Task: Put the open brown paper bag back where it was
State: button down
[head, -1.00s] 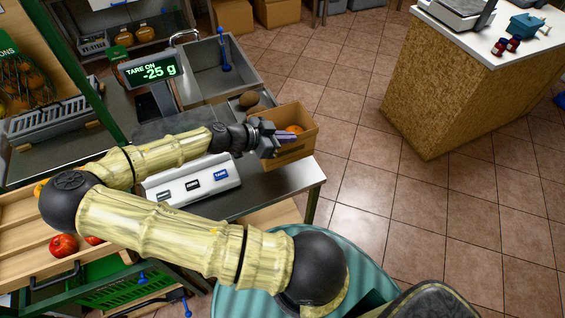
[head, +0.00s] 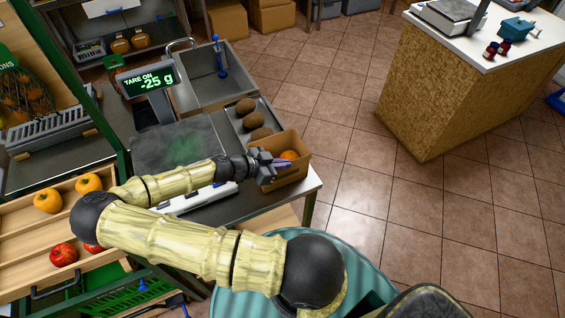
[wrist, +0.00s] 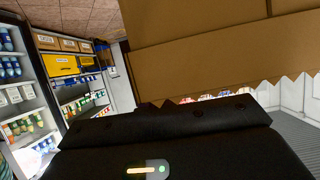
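The open brown paper bag (head: 290,174) is at the right end of the metal counter in the head view, with its open top facing up and an orange fruit (head: 288,155) showing inside. My gripper (head: 280,163) is at its left side, shut on the bag's edge. In the wrist view the bag (wrist: 215,60) fills the upper right, its zigzag rim pointing down in the picture. The fingertips are hard to make out there. I cannot tell whether the bag's base touches the counter.
The scale plate (head: 178,147) is empty, and its display (head: 150,80) reads -25 g. A metal tray (head: 234,116) with brown round produce lies behind the bag, near the sink (head: 190,92). My arm crosses above the scale's front. The counter's right corner (head: 312,182) is close to the bag.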

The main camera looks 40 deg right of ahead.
jog(key=c, duration=2.1)
grip_release()
jog(key=shift+f, duration=0.15)
jog(key=o, duration=0.4)
jog(key=b+v, duration=0.3)
jog(key=v, duration=0.9)
jog(key=shift+b, duration=0.4)
jog(key=shift+w, duration=0.1)
